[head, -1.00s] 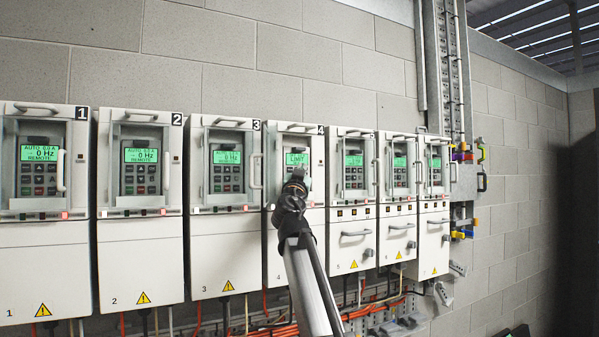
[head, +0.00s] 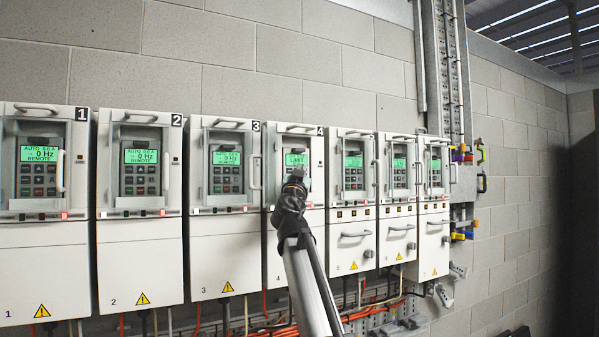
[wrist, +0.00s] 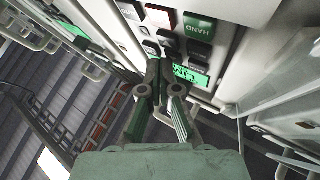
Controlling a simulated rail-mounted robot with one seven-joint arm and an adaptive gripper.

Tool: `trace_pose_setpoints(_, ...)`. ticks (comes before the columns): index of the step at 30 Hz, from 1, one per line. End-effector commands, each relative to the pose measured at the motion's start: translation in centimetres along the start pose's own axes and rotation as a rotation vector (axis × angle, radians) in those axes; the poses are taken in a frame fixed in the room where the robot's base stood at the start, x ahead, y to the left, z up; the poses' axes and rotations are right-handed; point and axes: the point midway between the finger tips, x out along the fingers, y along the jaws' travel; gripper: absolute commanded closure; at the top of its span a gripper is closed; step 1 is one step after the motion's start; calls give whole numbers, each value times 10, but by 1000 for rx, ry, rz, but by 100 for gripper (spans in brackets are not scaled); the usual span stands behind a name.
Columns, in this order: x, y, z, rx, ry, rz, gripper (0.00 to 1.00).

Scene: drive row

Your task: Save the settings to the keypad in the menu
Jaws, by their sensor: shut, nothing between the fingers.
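The keypad (head: 295,160) of drive 4 has a lit green display and sits in the upper part of a white cabinet. My gripper (head: 297,176) is in front of this keypad and hides most of its buttons. In the wrist view the keypad appears upside down, with a green HAND button (wrist: 200,27), a red button (wrist: 160,17) and several dark buttons. Its green display (wrist: 190,77) is partly covered by a finger. My gripper (wrist: 154,68) is shut and empty, its fingertips close to the dark buttons beside the display. I cannot tell whether they touch.
Drive 3 (head: 222,240) stands to the left and another drive (head: 350,240) to the right, each with a keypad and handles. Orange cables (head: 270,331) run below the cabinets. A grey block wall (head: 330,55) is behind.

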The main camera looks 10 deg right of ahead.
Motion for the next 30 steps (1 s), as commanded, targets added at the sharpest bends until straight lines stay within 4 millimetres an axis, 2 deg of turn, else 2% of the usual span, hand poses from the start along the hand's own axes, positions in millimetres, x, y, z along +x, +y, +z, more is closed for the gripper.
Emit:
trace_pose_setpoints(1, 0, -4, 1, 2, -2, -4, 100)
trace_pose_setpoints(11, -13, 0, -3, 3, -1, -6, 100)
trace_pose_setpoints(30, -13, 1, -4, 2, 0, -4, 100)
